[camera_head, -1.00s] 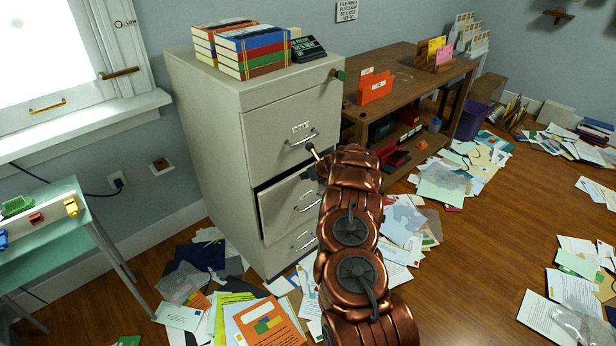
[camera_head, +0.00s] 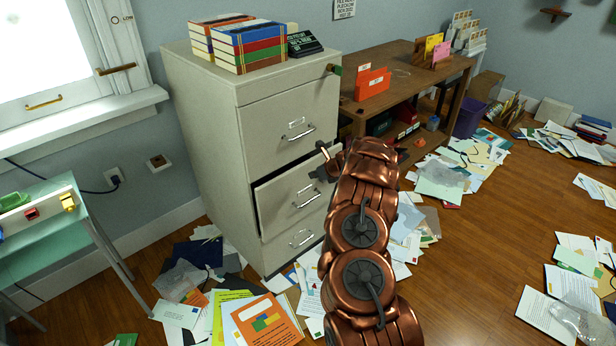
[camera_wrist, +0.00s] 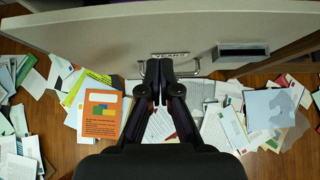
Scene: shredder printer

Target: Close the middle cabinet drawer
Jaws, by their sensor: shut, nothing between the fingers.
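The beige filing cabinet (camera_head: 200,130) stands against the wall. Its middle drawer (camera_head: 285,205) sticks out a little, with a dark gap along its top and left edges. The drawer's metal handle (camera_head: 307,198) is on its front. My gripper (camera_head: 322,172) is at the upper right of this drawer front, partly hidden by my copper arm. In the wrist view my gripper (camera_wrist: 160,70) has its black fingers together and empty, close to a handle and label on a beige front (camera_wrist: 110,40). I cannot tell whether they touch it.
The top drawer (camera_head: 292,130) and bottom drawer (camera_head: 290,243) look shut. Books (camera_head: 250,50) sit on the cabinet. A wooden desk (camera_head: 400,60) stands to the right, a green side table (camera_head: 60,225) to the left. Papers (camera_head: 265,320) litter the floor; bare floor lies at right.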

